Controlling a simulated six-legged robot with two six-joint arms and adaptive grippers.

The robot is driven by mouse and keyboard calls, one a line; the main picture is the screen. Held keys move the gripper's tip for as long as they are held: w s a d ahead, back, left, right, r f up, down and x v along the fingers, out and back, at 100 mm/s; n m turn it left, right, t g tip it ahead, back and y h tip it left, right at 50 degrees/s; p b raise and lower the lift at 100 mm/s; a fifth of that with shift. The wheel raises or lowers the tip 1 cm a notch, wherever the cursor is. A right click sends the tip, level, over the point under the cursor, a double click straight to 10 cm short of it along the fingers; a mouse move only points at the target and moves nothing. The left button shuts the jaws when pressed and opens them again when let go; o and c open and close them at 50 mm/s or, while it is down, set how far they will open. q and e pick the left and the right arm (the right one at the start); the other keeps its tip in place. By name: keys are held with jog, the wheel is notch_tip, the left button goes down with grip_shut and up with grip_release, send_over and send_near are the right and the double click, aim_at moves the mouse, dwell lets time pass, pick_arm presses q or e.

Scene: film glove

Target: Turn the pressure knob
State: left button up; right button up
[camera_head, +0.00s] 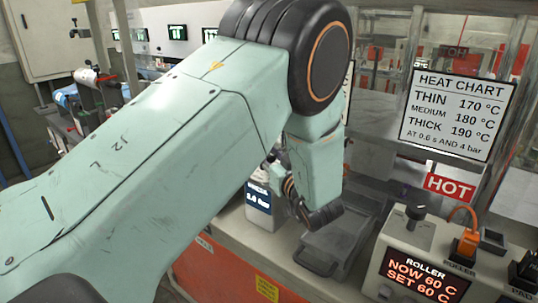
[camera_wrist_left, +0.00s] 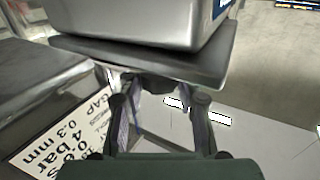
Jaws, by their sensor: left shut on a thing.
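The pressure unit (camera_head: 258,196) is a pale box with a dark blue display, partly hidden behind my left arm in the head view. Its display ends in "bar", but the digits are too small to read surely. In the left wrist view, my left gripper (camera_wrist_left: 158,98) has its two fingers on either side of a small dark knob (camera_wrist_left: 158,83). The knob sits below the edge of a grey housing (camera_wrist_left: 130,22). The fingers are shut on it, though their tips are partly hidden. My right gripper is in neither view.
A roller control box (camera_head: 415,262) with its own dark knob (camera_head: 415,213) stands at the right, showing 60 °C. A red HOT sign (camera_head: 449,187) and a heat chart (camera_head: 459,115) are above it. A grey tray (camera_head: 335,245) lies on the bench beside the pressure unit.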

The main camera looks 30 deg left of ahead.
aim_at(269, 153)
pick_arm(q)
jog(key=shift+f+n+g+y, duration=0.1)
jog(key=shift+n+g+y, duration=1.05)
jog(key=shift+g, duration=0.65)
jog(key=shift+n+g, duration=0.45)
jog(key=shift+g, duration=0.05)
jog(key=o, duration=1.2)
jog(key=shift+w+a, duration=0.1)
jog(key=shift+a, duration=0.05)
notch_tip(269, 153, up, 10)
jog(key=shift+r, duration=0.1)
